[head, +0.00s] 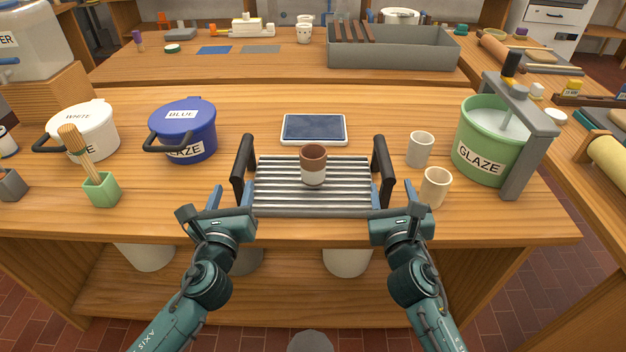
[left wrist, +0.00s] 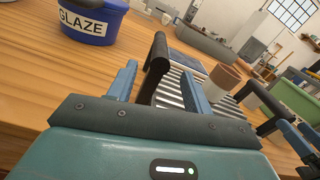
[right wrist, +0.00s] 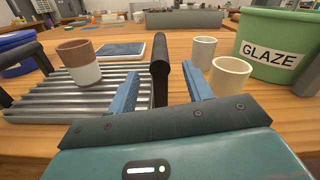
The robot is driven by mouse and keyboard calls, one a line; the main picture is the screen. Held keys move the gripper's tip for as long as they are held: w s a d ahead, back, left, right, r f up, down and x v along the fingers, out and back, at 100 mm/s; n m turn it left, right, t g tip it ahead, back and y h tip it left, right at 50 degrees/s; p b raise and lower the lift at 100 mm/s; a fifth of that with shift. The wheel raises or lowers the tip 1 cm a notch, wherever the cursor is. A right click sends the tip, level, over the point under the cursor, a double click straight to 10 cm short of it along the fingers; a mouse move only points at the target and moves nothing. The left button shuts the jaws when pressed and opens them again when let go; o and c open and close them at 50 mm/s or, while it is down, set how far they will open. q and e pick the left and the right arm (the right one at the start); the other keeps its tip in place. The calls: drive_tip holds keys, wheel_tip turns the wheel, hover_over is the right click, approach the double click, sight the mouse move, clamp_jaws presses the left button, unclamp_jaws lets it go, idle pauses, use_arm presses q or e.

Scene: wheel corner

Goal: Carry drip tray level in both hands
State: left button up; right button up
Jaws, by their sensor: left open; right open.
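The drip tray (head: 270,200) is a ribbed grey metal tray lying on the wooden table, with a black upright handle at each end. A brown and white cup (head: 313,166) stands upright on its ribs. My left gripper (head: 231,199) is open, with its blue fingers on either side of the left handle (left wrist: 157,62). My right gripper (head: 389,196) is open, with its fingers on either side of the right handle (right wrist: 160,66). I cannot tell whether any finger touches a handle.
Two pale cups (head: 420,149) (head: 435,187) and the green glaze bucket (head: 487,140) stand right of the tray. A blue-screened tablet (head: 314,128) lies behind it. The blue glaze pot (head: 185,130), white pot (head: 84,130) and green brush holder (head: 102,190) stand left.

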sight(239, 161)
use_arm(q)
drive_tip(key=w, duration=0.8)
drive_tip(key=shift+w+d, duration=0.1)
drive_tip(key=shift+w, duration=0.1)
use_arm(e)
drive_tip(key=w, duration=0.8)
drive_tip(key=shift+w+d, duration=0.1)
drive_tip(key=shift+w, duration=0.1)
use_arm(q)
clamp_jaws()
use_arm(e)
clamp_jaws()
use_arm(q)
drive_tip(key=shift+r, duration=0.25)
use_arm(e)
drive_tip(key=shift+r, duration=0.25)
